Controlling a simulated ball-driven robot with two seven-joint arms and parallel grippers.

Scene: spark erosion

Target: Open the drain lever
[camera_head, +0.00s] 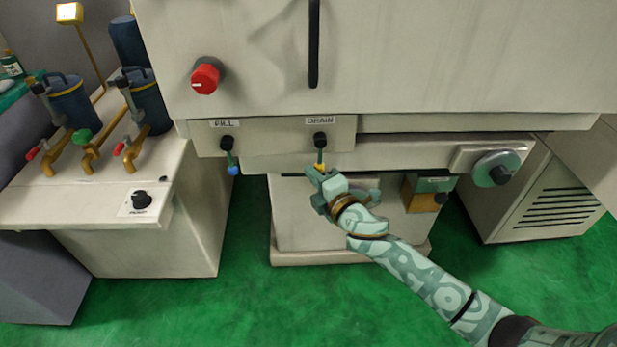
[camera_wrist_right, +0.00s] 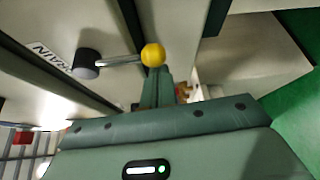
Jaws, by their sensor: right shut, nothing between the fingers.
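The drain lever (camera_head: 320,152) is on the machine's front panel under the "DRAIN" label. It has a black pivot, a thin metal rod and a yellow ball knob, and it points down. In the right wrist view the rod and yellow knob (camera_wrist_right: 153,55) show clearly beside the label. My right gripper (camera_head: 316,175) is shut and empty, with its fingertips just below the knob. In the wrist view its fingers (camera_wrist_right: 158,75) end at the knob; I cannot tell whether they touch. My left gripper is not in view.
The fill lever (camera_head: 230,158) with a blue knob hangs left of the drain lever. A bench with pumps and valves (camera_head: 70,100) stands left. Green floor lies in front.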

